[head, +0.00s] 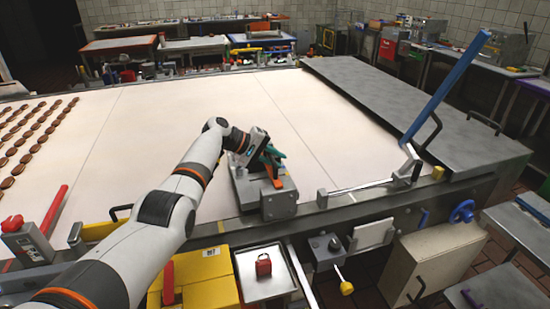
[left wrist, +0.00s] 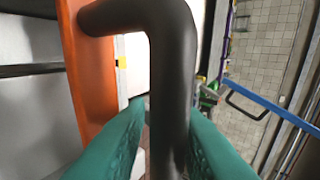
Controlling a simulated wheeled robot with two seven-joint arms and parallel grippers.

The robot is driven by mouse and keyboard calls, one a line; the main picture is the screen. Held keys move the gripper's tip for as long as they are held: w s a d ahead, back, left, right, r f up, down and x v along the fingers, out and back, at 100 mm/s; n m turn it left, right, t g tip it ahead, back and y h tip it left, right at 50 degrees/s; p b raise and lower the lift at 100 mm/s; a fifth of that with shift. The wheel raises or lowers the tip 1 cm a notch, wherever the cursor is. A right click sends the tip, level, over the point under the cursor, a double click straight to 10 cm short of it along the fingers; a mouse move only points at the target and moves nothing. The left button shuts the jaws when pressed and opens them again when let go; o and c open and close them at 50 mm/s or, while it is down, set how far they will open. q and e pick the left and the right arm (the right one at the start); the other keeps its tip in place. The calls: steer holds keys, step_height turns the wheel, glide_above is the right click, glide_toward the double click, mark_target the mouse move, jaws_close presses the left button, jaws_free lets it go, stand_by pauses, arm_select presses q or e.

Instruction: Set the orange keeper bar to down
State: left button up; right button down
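The orange keeper bar (head: 271,171) is on a grey metal block (head: 243,191) at the table's near edge; the gripper hides part of it. In the left wrist view the bar (left wrist: 88,75) stands along the left side, with a dark bent handle (left wrist: 172,60) coming off it. My left gripper (head: 272,153) is at the bar. Its teal fingers (left wrist: 168,130) lie on both sides of the handle and look closed on it. My right gripper is not in view.
A blue lever (head: 445,88) leans up at the right beside a grey metal plate (head: 400,105). A red handle (head: 54,210) is at the left, near rows of brown biscuits (head: 38,140). The middle of the pale table (head: 200,105) is clear. A yellow box (head: 205,280) stands below the front edge.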

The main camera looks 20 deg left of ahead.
arm_select(q)
steer(key=shift+a, duration=0.1)
steer(key=shift+a+r, duration=0.15)
steer(key=shift+r, duration=0.05)
steer(key=b+v, duration=0.1)
steer(key=v, duration=1)
steer(key=shift+s+a, duration=0.15)
steer(key=shift+a, duration=0.05)
